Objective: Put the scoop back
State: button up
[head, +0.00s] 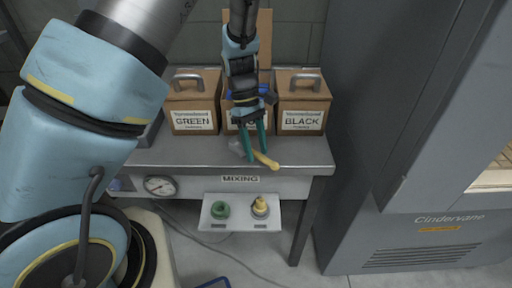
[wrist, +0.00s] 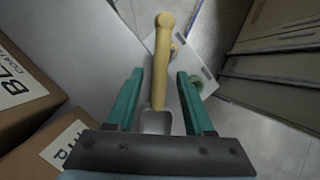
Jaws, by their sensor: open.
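The scoop has a pale yellow handle (head: 267,161) and a grey metal bowl (wrist: 156,122). It is at the front of the grey bench (head: 190,152), with the handle pointing toward the bench's front edge. My gripper (head: 257,156) points down over it, with green fingers. In the wrist view my gripper (wrist: 160,78) is open, with one finger on each side of the handle and gaps showing on both sides. The middle box (head: 231,128) stands behind my gripper with its lid up; its label is mostly hidden.
A box marked GREEN (head: 193,104) and a box marked BLACK (head: 303,104) flank the middle box, lids shut. A tall grey cabinet (head: 370,180) stands right.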

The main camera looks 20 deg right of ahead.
jog(key=b+v, duration=0.1)
jog(key=v, duration=1.1)
jog(key=a+r+m+t, duration=0.1)
jog(key=a+m+t, duration=0.4)
jog(key=a, duration=2.4)
jog(key=shift+t, duration=0.6)
jog(key=shift+a, duration=0.15)
jog(key=shift+c, duration=0.3)
